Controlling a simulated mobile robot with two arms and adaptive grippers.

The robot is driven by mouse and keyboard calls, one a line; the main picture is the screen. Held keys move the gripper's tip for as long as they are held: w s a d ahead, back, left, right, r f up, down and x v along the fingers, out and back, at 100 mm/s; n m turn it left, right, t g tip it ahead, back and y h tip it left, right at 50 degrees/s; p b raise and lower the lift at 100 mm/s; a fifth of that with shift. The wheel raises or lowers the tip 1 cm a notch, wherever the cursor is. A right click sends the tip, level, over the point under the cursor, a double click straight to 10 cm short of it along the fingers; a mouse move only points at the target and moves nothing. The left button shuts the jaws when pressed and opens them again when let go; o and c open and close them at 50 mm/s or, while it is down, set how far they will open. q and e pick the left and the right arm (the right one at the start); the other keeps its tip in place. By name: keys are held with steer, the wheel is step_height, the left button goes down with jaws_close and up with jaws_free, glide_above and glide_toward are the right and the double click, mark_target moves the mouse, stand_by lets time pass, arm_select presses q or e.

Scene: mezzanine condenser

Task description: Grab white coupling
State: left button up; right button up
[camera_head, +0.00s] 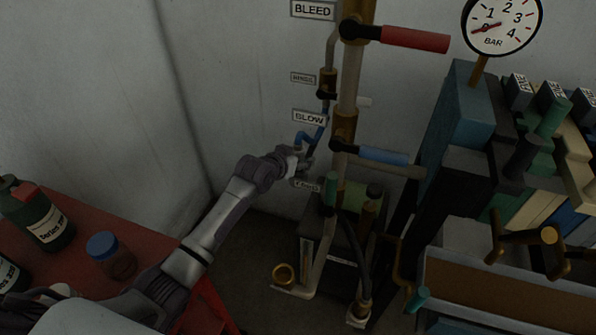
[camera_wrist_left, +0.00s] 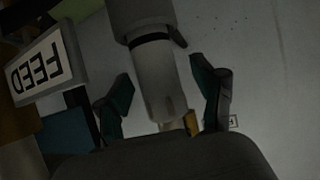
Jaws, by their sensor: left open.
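In the left wrist view a pale cylindrical piece, which looks like the white coupling (camera_wrist_left: 157,85), runs down from a wider grey part with a dark band between them. My left gripper (camera_wrist_left: 163,95) is open, with one dark green finger on each side of this piece and gaps visible. A bit of brass shows by its lower end. In the head view my left gripper (camera_head: 300,163) is at the pipework by the wall, below the BLOW label; the coupling cannot be clearly made out there. My right gripper is not in view.
The FEED label (camera_wrist_left: 38,65) is close in the wrist view. A red table (camera_head: 150,243) with bottles stands at left.

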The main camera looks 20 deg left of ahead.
arm_select(q)
jaws_close()
stand_by(0.4)
steer(key=shift+r, duration=0.1)
